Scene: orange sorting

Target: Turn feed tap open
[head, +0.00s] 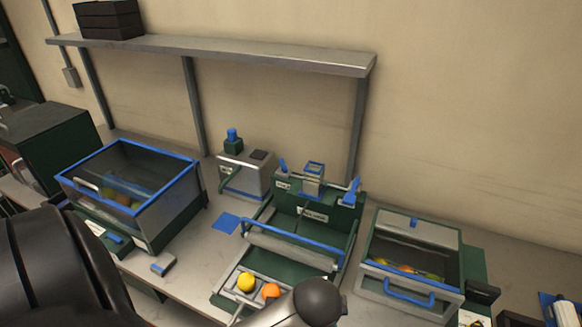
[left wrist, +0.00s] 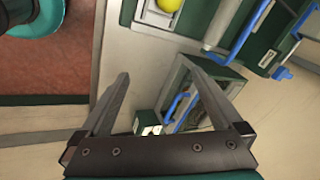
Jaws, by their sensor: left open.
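A green and grey sorting machine (head: 302,213) stands in the middle of the bench. It has a blue lever (head: 282,166) at its upper left and another blue lever (head: 351,189) at its upper right; I cannot tell which is the feed tap. A blue bar (head: 290,244) crosses its front. A yellow fruit (head: 246,282) and an orange fruit (head: 271,291) lie in its lower tray. My left gripper (left wrist: 156,68) is open and empty in the left wrist view, apart from the machine, whose blue bar shows there too (left wrist: 250,30). My right gripper is not seen.
A blue-rimmed clear bin (head: 178,150) with fruit stands left. A grey bin with a blue handle (head: 397,292) stands right. A small grey box with a blue-topped knob (head: 246,178) is behind. A shelf (head: 220,54) runs above. My dark arm parts cover the lower left.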

